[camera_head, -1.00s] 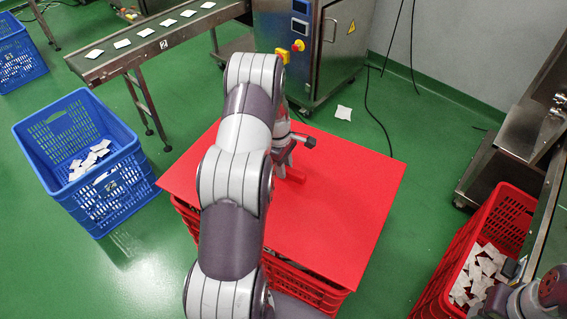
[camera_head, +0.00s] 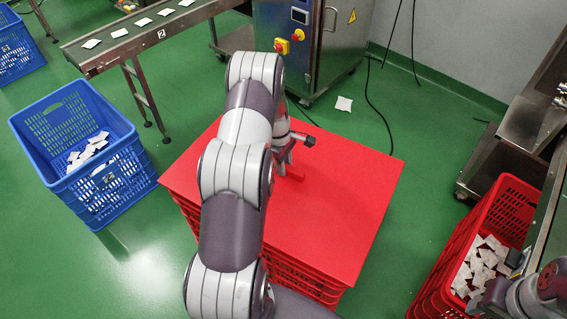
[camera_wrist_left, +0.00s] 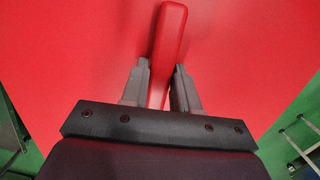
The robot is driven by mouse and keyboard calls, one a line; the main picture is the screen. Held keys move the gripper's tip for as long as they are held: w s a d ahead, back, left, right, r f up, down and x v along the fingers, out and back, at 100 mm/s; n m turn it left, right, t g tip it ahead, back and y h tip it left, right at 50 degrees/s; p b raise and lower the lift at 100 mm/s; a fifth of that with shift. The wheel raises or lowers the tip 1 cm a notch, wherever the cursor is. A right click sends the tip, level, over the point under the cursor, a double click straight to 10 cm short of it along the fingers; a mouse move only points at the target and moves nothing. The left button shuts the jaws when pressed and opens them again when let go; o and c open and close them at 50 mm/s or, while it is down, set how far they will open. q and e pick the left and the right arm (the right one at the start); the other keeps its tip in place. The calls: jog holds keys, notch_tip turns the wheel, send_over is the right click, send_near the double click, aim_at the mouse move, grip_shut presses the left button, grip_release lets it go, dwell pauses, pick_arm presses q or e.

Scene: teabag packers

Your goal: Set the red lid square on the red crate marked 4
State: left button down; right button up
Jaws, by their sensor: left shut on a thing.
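The red lid (camera_head: 335,215) is a flat square sheet over a red crate (camera_head: 305,278) in the head view. The crate's slatted walls show below the lid's left and front edges; its number is hidden. The lid looks roughly lined up with the crate, but I cannot tell whether it rests on the rim or hangs just above. My left gripper (camera_head: 285,168) is shut on the lid's red bar handle, which stands between the fingers in the left wrist view (camera_wrist_left: 168,45). My right gripper (camera_head: 508,272) is partly in view at the lower right, its fingers unclear.
A blue crate (camera_head: 112,190) with white teabags stands left. Another red crate (camera_head: 520,215) with teabags stands right, beside a metal frame. A conveyor (camera_head: 100,55) and a steel machine (camera_head: 325,40) are behind. Cables and a fallen bag lie on the green floor.

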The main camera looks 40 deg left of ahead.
pick_arm(q)
jog(key=shift+r, duration=0.1)
dwell(0.6)
jog(key=shift+p, duration=0.35)
dwell(0.5)
jog(key=shift+f+b, duration=0.95)
jog(key=shift+f, duration=1.15)
jog(key=c, duration=0.8)
grip_release()
jog(key=r, duration=0.4)
jog(key=a+r+p, duration=0.1)
jog(key=r, duration=0.3)
jog(key=r+p, duration=0.1)
jog(key=r, duration=0.3)
jog(key=shift+s+a+r, duration=0.2)
jog(key=shift+a+r, duration=0.1)
jog(key=shift+r, duration=0.05)
